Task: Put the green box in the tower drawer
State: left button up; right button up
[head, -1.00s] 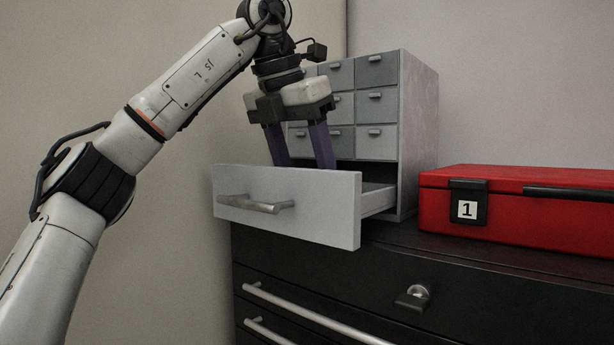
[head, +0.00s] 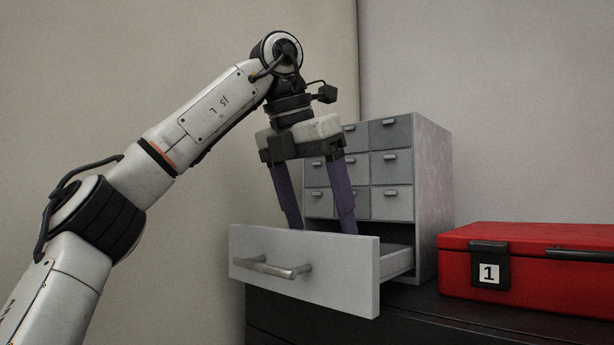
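The tower drawer (head: 300,270) is pulled out at the bottom of the grey drawer tower (head: 432,190), with a metal bar handle on its white front. My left gripper (head: 321,231) points down over the drawer, just behind the front panel. Its two purple fingers stand apart with nothing seen between them. Their tips reach the panel's top edge, and I cannot tell whether they end there or go below it. The green box is not in view; most of the drawer's inside is hidden by its front. My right gripper is not in view.
A red case (head: 540,262) marked 1 lies to the right of the tower. Both stand on a black cabinet (head: 400,318). Several small closed drawers (head: 391,169) fill the tower above the open one. A wall is close behind.

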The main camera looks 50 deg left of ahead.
pick_arm(q)
jog(key=v, duration=0.8)
jog(key=shift+s+r, duration=0.15)
jog(key=shift+r, duration=0.05)
dwell(0.4)
